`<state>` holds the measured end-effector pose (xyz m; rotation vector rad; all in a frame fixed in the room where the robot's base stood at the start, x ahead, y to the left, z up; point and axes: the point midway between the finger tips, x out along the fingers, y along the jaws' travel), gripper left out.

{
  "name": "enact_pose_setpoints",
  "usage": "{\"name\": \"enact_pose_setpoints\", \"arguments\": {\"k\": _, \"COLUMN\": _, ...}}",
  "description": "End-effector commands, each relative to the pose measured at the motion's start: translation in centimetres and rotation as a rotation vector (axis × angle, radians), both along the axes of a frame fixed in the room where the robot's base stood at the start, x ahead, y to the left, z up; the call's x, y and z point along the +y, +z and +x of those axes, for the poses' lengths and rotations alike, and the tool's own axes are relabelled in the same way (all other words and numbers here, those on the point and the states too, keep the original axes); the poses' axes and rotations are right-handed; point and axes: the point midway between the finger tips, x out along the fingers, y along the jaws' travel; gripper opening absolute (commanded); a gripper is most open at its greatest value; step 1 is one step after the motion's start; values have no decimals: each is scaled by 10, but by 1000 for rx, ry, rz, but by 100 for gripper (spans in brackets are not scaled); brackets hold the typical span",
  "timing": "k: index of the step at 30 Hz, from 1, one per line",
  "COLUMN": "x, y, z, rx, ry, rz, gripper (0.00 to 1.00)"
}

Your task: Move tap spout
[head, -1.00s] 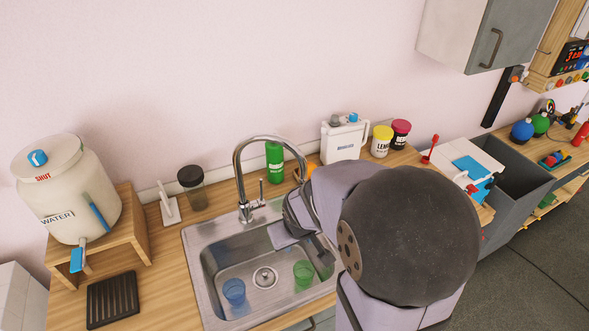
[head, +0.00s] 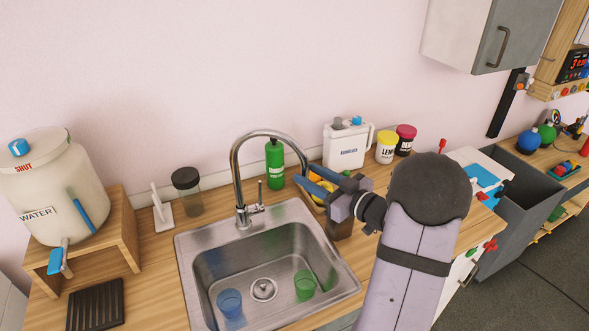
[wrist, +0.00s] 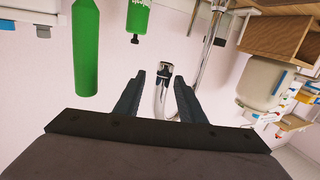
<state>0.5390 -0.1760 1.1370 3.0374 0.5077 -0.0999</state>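The chrome tap spout (head: 236,165) arches up from its base at the back of the sink, and its free end points down on the right. My gripper (head: 303,171) is at that free end, with its blue-grey fingers pointing left. In the wrist view, the spout's free end (wrist: 165,70) shows between the two parted fingers of my gripper (wrist: 159,80). The fingers are open, with a gap visible beside the spout; I cannot tell whether either touches it. The tap's lever (head: 260,196) stands beside its base.
The sink (head: 187,262) holds a blue cup (head: 230,303) and a green cup (head: 304,285). A green bottle (head: 275,165) stands behind the spout. A jar (head: 187,192) is left of the tap. A white jug (head: 346,146) stands right, near yellow items (head: 320,184) partly hidden by my gripper.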

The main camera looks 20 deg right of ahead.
Motion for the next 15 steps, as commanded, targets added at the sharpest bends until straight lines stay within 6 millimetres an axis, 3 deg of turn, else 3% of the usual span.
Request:
{"name": "enact_pose_setpoints", "arguments": {"k": 6, "x": -3, "y": 8, "z": -13, "rx": -46, "ry": 35, "rz": 64, "gripper": 36}}
{"name": "enact_pose_setpoints", "arguments": {"k": 15, "x": -1, "y": 11, "z": -11, "rx": -53, "ry": 41, "rz": 73, "gripper": 36}}
